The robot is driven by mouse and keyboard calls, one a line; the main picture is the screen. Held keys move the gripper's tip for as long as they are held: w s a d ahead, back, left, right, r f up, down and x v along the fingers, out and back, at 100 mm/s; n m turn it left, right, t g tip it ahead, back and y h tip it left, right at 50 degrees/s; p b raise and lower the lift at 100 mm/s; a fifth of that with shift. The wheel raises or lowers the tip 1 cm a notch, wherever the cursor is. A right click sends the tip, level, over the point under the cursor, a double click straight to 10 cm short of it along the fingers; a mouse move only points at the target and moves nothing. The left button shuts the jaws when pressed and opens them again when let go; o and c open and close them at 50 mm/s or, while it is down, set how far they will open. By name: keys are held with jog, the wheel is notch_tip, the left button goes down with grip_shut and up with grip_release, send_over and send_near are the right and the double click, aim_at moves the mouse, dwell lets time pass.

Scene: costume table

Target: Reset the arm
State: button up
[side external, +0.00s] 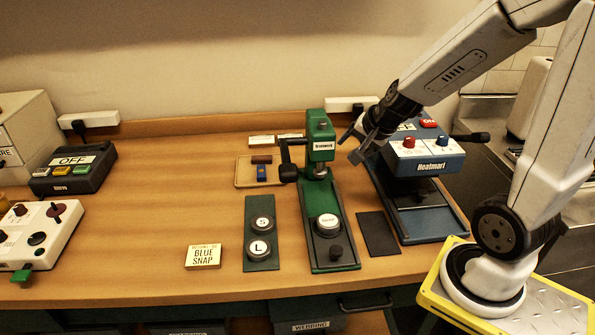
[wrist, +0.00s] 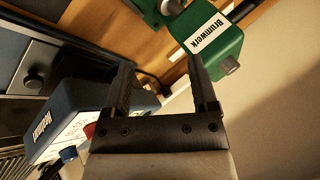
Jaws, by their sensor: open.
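My gripper (side external: 355,145) is in the side external view, raised above the back right of the table between the green press (side external: 321,150) and the blue Heatmart machine (side external: 428,160). In the wrist view my gripper's two fingers (wrist: 160,88) stand wide apart with nothing held between them. The green press head with its Brunwerk label (wrist: 212,38) is at the right finger in that view, and whether they touch cannot be told. The blue machine is at the left finger there. My arm reaches in from the right.
A small block sign reading BLUE SNAP (side external: 204,257), a dark plate with S and L discs (side external: 261,235), a black mat (side external: 378,234) and a shallow tray (side external: 243,184) are on the table (side external: 150,240). A black OFF box (side external: 73,168) and white control box (side external: 36,235) stand left.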

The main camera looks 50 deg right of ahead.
jog(key=s+a+f+n+g, duration=0.2)
jog(key=a+f+n, duration=0.1)
jog(key=a+n, duration=0.3)
jog(key=s+a+f+n+g+y, duration=0.1)
jog(key=s+a+f+n+g, duration=0.1)
jog(key=a+n, duration=0.4)
jog(key=shift+s+a+f+n+y, duration=0.3)
jog(key=shift+f+n, duration=0.15)
jog(key=shift+n, duration=0.85)
